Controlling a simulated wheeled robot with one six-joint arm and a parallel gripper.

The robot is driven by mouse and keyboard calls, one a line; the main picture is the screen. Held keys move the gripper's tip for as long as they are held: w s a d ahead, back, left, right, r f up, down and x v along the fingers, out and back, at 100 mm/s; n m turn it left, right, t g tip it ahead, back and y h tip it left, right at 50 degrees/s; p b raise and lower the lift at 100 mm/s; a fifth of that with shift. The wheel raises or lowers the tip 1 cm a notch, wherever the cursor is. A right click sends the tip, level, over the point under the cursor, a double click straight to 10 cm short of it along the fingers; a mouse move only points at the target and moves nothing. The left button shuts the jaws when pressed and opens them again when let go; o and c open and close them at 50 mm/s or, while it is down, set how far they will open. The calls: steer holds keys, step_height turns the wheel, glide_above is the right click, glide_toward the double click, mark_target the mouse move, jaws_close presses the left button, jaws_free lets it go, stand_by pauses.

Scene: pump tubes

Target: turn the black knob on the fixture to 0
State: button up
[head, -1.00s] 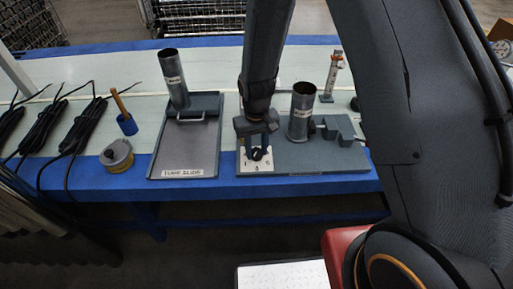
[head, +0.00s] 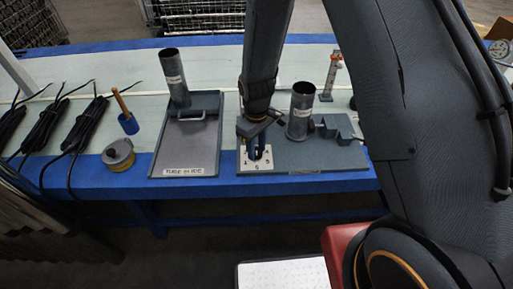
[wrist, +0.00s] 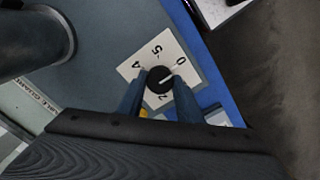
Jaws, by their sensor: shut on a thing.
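The black knob (wrist: 157,81) sits on a white dial plate (wrist: 187,43) at the front left corner of the grey fixture (head: 320,158). In the wrist view, a pale line on the knob points up and right, roughly toward the 0. The marks 4, 5, 0 and 2 can be read around it. My gripper (wrist: 160,84) is shut on the knob, with one blue-grey finger on each side. In the head view my gripper (head: 259,153) stands over the plate, and its fingers mostly hide the knob.
A metal tube (head: 302,112) stands on the fixture close to the right of my gripper. A grey tray (head: 180,150) with another tube (head: 174,78) lies to the left. The blue table edge (head: 300,184) is just in front.

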steer(key=o, duration=1)
steer(key=shift+o, duration=0.2)
steer(key=shift+r, duration=0.15)
step_height(320, 180, up, 7)
steer(key=shift+a+r+b, duration=0.1)
steer(key=shift+b, duration=0.25)
steer(key=shift+r, duration=0.2)
